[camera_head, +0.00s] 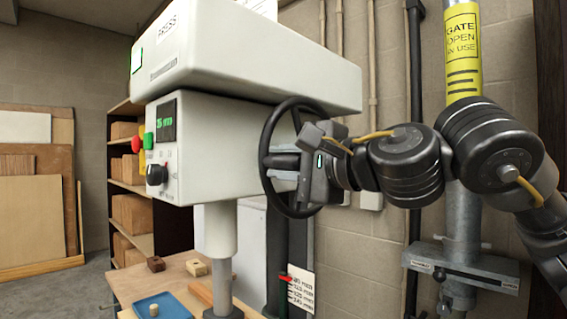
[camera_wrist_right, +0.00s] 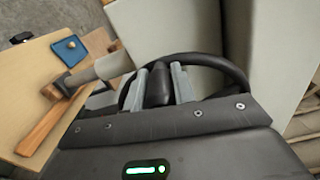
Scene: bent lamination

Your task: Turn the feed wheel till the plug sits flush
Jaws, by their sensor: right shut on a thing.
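The feed wheel (camera_head: 266,138) is a black handwheel on the right side of the white press (camera_head: 240,150). My right gripper (camera_head: 284,162) is at the wheel, its fingers shut on a dark part of it. In the right wrist view the two grey fingers (camera_wrist_right: 160,84) stand on either side of this dark piece, with the wheel rim (camera_wrist_right: 212,60) curving behind. A small round wooden piece (camera_head: 153,310) lies on a blue tray (camera_head: 175,308); I cannot tell whether it is the plug. My left gripper is not in view.
A grey post (camera_head: 462,225) with a yellow sign (camera_head: 463,50) stands close by my right arm. Shelves (camera_head: 130,188) stand behind.

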